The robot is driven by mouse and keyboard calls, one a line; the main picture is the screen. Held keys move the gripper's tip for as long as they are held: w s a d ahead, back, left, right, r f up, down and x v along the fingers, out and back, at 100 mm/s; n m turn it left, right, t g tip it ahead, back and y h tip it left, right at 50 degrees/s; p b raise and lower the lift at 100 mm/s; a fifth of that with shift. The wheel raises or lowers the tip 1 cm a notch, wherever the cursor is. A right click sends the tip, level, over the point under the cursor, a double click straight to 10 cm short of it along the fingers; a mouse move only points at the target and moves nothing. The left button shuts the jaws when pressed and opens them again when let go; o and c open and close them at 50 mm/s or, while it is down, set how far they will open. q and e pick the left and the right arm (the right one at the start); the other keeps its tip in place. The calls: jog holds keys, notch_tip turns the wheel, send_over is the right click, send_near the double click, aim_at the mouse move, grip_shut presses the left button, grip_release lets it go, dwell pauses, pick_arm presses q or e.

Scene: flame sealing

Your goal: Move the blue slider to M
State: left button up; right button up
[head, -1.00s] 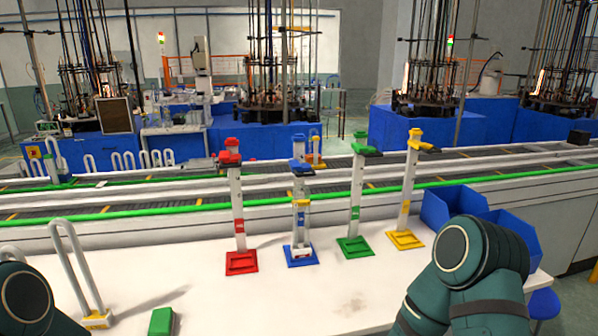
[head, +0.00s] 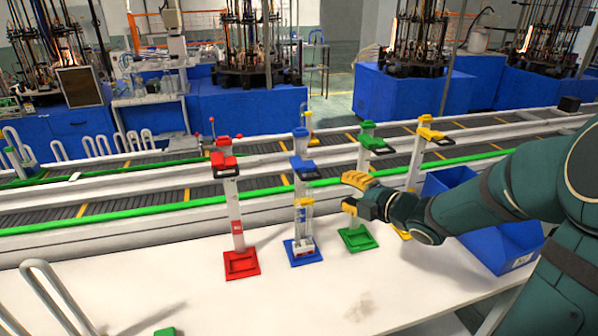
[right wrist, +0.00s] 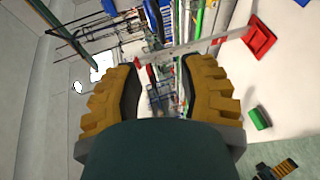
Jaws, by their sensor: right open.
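The blue stand (head: 304,252) is upright on the white table, between the red and green stands. Its blue slider (head: 303,167), with a dark handle, sits high on the column, just below the blue cap. Marks on the column are too small to read. My right gripper (head: 347,193) is open and empty, right of the blue column and in front of the green stand, lower than the slider and apart from it. Its spread fingers also show in the right wrist view (right wrist: 160,70). Part of my left gripper (right wrist: 280,169) shows at that view's lower right; its opening is unclear.
The red stand (head: 241,264), green stand (head: 358,240) and a partly hidden yellow stand (head: 424,132) share the table. Blue bins (head: 510,245) stand at right. A green block (right wrist: 258,117) lies on the table. A conveyor runs behind; the front table is mostly clear.

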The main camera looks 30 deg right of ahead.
aim_at(313, 179)
jog(key=b+x, duration=0.1)
jog(key=x, duration=1.2)
jog(key=shift+a+f, duration=0.1)
grip_shut()
